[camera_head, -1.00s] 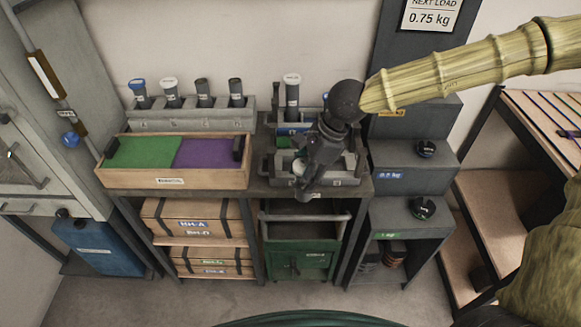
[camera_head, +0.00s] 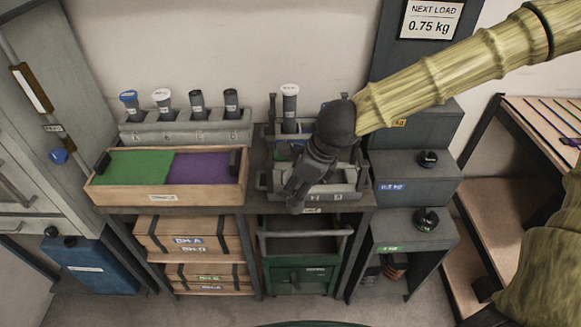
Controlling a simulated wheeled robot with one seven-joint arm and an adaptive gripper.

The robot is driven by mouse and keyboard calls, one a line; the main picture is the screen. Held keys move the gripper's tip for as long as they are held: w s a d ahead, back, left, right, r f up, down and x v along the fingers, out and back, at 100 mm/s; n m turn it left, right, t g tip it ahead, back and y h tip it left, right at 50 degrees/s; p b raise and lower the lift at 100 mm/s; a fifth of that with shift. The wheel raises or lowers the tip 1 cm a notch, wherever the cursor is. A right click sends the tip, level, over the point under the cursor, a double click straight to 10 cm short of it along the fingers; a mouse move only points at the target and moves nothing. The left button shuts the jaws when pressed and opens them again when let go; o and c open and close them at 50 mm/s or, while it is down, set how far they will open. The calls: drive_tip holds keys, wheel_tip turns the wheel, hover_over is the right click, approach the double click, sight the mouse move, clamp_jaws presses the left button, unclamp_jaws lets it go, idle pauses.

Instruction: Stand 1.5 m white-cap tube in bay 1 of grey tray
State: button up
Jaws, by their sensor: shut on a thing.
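The grey tray (camera_head: 348,190) sits at the front of the middle bench top, with its low walls and bay labels partly showing. My gripper (camera_head: 296,203) points down over the tray's front left part and covers its bays there. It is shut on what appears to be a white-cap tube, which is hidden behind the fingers. Another white-cap tube (camera_head: 289,108) stands upright in a holder behind the tray. A further white-cap tube (camera_head: 162,101) stands in the back left rack. I cannot read the tube lengths or tell which bay is under my gripper.
The grey rack (camera_head: 186,133) also holds a blue-cap tube (camera_head: 130,103) and dark-cap tubes. A wooden box (camera_head: 168,198) with green and purple pads lies left of the tray. Stepped grey shelves (camera_head: 400,187) with black weights stand close on the right.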

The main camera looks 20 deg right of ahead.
drive_tip(key=shift+w+d+f+p, duration=0.55)
drive_tip(key=shift+w+f, duration=0.25)
drive_tip(key=shift+w, duration=1.25)
drive_tip(key=shift+w+d+f+p, duration=0.5)
drive_tip(key=shift+w+f, duration=0.25)
drive_tip(key=shift+w, duration=1.35)
drive_tip(key=shift+w+d+f+p, duration=0.5)
drive_tip(key=shift+w+f, duration=0.3)
drive_tip(key=shift+w, duration=1.25)
drive_tip(key=shift+f, duration=0.15)
drive_tip(key=o, duration=1.3)
drive_tip(key=shift+d+r, duration=0.1)
drive_tip(key=shift+r, duration=0.6)
drive_tip(key=v, duration=1.1)
drive_tip(key=shift+s, duration=0.1)
